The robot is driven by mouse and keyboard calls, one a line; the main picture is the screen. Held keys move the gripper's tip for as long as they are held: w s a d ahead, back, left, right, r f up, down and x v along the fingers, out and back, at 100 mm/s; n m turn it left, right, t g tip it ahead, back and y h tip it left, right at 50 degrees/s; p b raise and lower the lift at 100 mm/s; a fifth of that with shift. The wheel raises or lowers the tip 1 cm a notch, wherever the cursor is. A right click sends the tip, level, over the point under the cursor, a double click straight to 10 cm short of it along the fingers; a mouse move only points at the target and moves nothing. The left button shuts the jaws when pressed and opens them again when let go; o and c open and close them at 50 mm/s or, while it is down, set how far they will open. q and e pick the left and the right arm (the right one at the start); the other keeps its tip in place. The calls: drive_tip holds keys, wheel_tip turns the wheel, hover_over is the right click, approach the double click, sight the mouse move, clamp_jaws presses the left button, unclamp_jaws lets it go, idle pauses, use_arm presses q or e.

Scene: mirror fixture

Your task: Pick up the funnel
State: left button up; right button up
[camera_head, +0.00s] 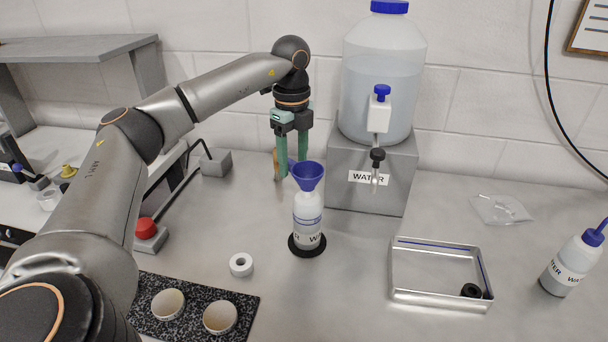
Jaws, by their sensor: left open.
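The blue funnel (309,174) sits upright in the mouth of a white bottle (307,214) with a WATER label. The bottle stands on a round black base (307,245) on the bench. My left gripper (291,166) points down just behind and to the left of the funnel, with its green fingers apart. The funnel's rim partly overlaps the right finger in the picture, and a small blue part shows between the fingers. I cannot tell whether the fingers touch the funnel. My right gripper is not in view.
A large water jug (381,75) with a tap stands on a grey block (401,178) right of the funnel. A metal tray (400,297), a wash bottle (574,264) and a plastic bag (500,209) are to the right. A tape roll (241,265) and two cups on a speckled mat (194,320) are in front left.

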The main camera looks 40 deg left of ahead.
use_arm(q)
drive_tip(key=shift+f, duration=1.2)
clamp_jaws()
